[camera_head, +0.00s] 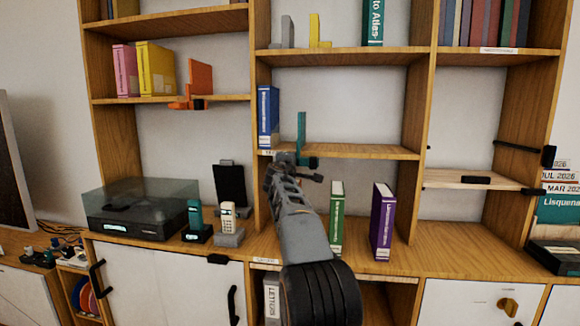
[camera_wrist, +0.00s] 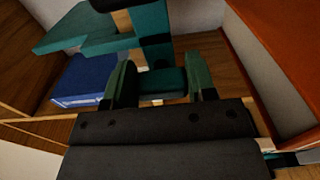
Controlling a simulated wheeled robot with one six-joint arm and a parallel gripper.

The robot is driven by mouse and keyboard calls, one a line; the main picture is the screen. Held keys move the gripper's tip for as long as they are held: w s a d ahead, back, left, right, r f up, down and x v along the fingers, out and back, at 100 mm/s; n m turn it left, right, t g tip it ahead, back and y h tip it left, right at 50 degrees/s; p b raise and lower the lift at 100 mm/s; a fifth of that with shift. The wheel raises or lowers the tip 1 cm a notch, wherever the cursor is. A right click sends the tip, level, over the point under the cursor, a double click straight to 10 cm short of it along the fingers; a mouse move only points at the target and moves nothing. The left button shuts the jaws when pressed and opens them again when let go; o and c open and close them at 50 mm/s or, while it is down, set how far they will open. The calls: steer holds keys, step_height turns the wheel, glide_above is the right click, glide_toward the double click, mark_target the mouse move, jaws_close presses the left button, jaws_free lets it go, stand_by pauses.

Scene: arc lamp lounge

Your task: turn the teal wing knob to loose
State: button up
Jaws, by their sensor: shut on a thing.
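The teal bookend (camera_head: 301,128) stands upright at the front of the middle shelf, with its clamp at the shelf edge. My gripper (camera_head: 287,158) is at this clamp, partly hiding it. In the wrist view, my gripper (camera_wrist: 161,88) has one finger on each side of the teal wing knob (camera_wrist: 171,80) and is shut on it. The knob's ends are partly hidden by the fingers. Larger teal bookend parts (camera_wrist: 155,40) show just beyond the knob. The knob's turn position cannot be read.
A blue book (camera_head: 268,117) stands left of the bookend; it also shows in the wrist view (camera_wrist: 88,82). Below my gripper, a green book (camera_head: 336,218) and a purple book (camera_head: 382,222) stand on the counter. An orange bookend (camera_head: 200,78) is on the left shelf.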

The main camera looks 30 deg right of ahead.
steer(key=o, duration=0.9)
steer(key=shift+o, duration=0.2)
steer(key=shift+s+a+f+b, duration=0.1)
steer(key=shift+s+a+b, duration=0.25)
steer(key=shift+s+b, duration=0.05)
steer(key=b+v, duration=0.3)
steer(key=v, duration=0.9)
steer(key=shift+s+a, duration=0.2)
steer(key=shift+s, duration=0.15)
